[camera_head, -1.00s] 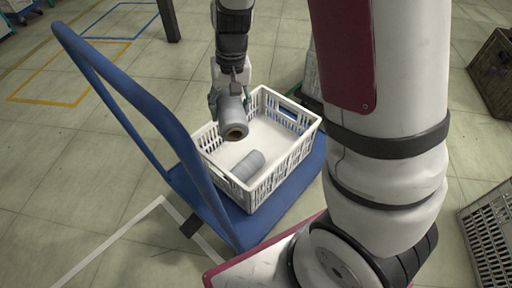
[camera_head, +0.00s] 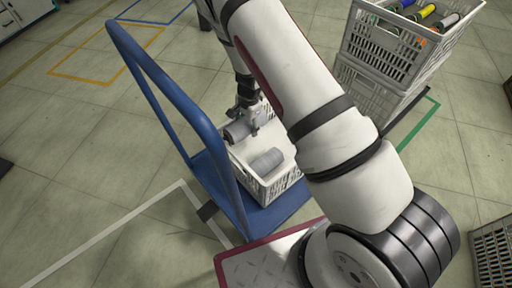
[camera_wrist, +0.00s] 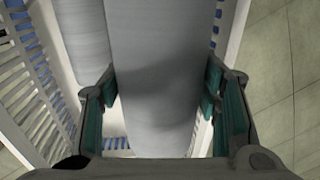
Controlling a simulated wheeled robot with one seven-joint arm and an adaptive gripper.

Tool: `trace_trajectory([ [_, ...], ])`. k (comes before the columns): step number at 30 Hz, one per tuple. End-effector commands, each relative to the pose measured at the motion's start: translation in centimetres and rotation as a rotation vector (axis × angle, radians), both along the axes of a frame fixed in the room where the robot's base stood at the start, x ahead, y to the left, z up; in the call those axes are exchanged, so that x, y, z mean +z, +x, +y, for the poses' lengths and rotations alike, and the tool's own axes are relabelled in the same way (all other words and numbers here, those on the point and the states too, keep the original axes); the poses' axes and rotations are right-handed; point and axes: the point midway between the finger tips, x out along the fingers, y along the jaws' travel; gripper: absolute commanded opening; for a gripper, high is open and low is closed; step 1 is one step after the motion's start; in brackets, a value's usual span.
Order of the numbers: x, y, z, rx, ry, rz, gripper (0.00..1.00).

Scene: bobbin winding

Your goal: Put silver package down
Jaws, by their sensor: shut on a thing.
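The silver package, a grey cylinder (camera_head: 237,132), is between the fingers of my gripper (camera_head: 250,117) at the far left part of the white crate (camera_head: 268,189). In the wrist view the held silver package (camera_wrist: 152,75) fills the middle, with a teal-padded finger on each side of my gripper (camera_wrist: 160,108). A second grey cylinder (camera_head: 266,162) lies in the crate; a cylinder also shows at the left in the wrist view (camera_wrist: 84,40). Part of the crate is hidden behind my arm. I cannot tell whether the held package touches the crate floor.
The crate stands on a blue trolley (camera_head: 272,217) with a tall blue handle (camera_head: 153,97) on its left. Stacked crates (camera_head: 393,47) with coloured bobbins stand at the back right. Another grey crate (camera_head: 494,256) is at the lower right.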

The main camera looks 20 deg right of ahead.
Motion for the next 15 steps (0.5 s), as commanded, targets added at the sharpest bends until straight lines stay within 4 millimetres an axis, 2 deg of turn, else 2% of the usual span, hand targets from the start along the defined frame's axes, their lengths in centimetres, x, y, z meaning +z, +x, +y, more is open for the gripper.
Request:
trace_trajectory([
  [1,-1.7,0.0,-0.1,0.0,-0.001,0.003,0.2],
  [9,-7.8,0.0,0.0,0.001,0.0,0.002,0.2],
  [15,-9.6,0.0,0.0,0.003,0.0,-0.001,0.2],
])
